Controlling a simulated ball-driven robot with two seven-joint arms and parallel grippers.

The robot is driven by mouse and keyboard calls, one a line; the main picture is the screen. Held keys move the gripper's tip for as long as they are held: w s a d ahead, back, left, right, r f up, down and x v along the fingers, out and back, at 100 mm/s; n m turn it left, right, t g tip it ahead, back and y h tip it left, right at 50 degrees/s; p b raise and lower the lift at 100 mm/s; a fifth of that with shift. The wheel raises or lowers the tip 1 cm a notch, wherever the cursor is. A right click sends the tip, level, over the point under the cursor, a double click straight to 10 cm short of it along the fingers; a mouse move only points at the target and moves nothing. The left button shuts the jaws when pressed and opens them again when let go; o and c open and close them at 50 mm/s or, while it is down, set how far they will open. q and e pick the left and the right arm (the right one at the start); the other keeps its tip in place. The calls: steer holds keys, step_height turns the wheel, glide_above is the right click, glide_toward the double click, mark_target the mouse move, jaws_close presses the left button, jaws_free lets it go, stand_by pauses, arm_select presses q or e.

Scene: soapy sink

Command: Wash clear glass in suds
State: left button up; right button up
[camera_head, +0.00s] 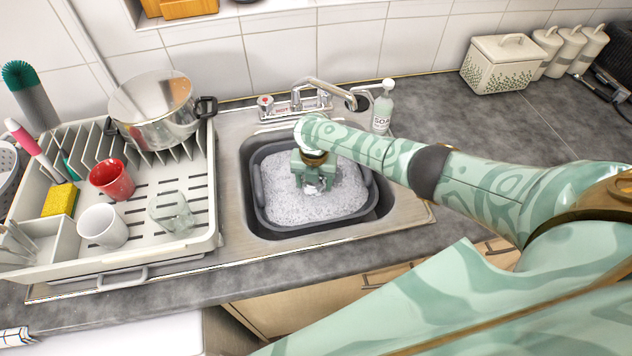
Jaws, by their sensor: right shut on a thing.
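My right gripper (313,186) reaches down from above into the sink, over the grey tub (262,213) of white suds (287,205). It is shut on a clear glass (313,187), of which only a small shiny part shows between the fingers at the suds. The rest of that glass is hidden by the gripper and foam. Another clear glass (170,212) is in the dish rack at the left. My left gripper is not in view.
The dish rack (205,235) also holds a steel pot (155,110), a red cup (112,180), a white cup (102,226) and a yellow sponge (61,200). The faucet (325,88) and a soap bottle (383,108) stand behind the sink. The counter at the right (510,125) has free room.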

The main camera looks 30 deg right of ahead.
step_height(320, 180, up, 16)
steer(key=p, duration=1.4)
steer(key=shift+f, duration=0.1)
